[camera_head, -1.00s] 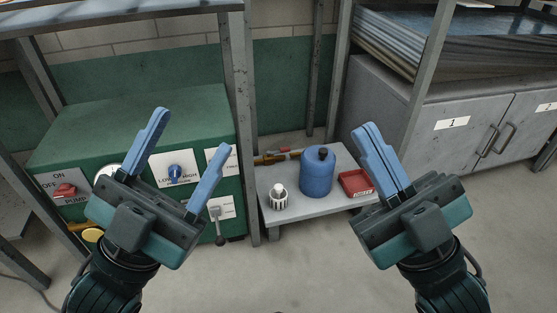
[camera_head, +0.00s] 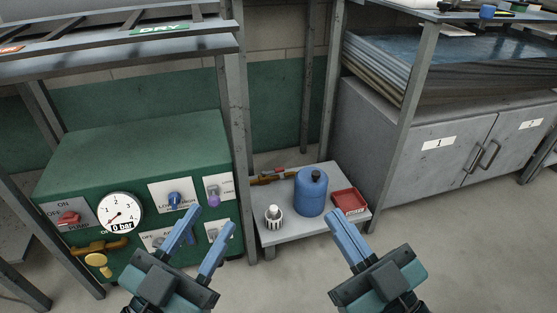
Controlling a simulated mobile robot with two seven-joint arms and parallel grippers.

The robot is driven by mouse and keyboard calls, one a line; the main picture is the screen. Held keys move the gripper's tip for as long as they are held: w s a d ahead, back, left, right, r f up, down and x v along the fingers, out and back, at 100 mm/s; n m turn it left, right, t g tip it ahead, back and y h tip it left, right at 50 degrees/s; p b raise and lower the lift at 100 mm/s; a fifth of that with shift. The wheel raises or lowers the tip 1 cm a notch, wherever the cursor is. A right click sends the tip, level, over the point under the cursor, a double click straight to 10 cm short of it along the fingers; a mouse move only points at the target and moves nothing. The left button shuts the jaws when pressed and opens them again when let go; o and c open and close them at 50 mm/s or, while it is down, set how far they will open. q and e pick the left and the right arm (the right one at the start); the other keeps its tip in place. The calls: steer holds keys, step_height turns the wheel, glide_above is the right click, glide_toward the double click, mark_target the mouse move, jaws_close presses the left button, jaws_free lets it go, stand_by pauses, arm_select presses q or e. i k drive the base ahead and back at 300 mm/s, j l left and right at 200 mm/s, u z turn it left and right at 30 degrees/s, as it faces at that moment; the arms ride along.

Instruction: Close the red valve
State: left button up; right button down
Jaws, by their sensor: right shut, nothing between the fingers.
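A brass pipe (camera_head: 264,180) with a small red part, likely the red valve (camera_head: 280,170), lies low behind the small grey table, against the back wall. The blue canister hides part of this run, and I cannot tell the handle's position. My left gripper (camera_head: 209,220) is open and empty, in front of the green pump cabinet's lower right. My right gripper (camera_head: 336,223) is shut and empty, in front of the low table's right front corner. Both are well nearer to me than the red part, touching nothing that I can see.
The low table (camera_head: 284,232) holds a white ribbed bottle (camera_head: 273,217), a blue canister (camera_head: 311,192) and a red tray (camera_head: 349,201). The green cabinet (camera_head: 140,150) carries a gauge at 0 bar (camera_head: 120,212). Grey rack posts (camera_head: 236,130) stand between.

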mark_target(280, 169)
steer(key=i+l+z, duration=0.2)
steer(key=i+l, duration=0.3)
steer(key=i+l+z, duration=0.1)
steer(key=i+l, duration=0.15)
steer(key=i+l+z, duration=0.1)
steer(key=i, duration=0.4)
steer(key=i+l, duration=0.25)
steer(key=i, duration=0.15)
steer(key=k+l+z, duration=0.05)
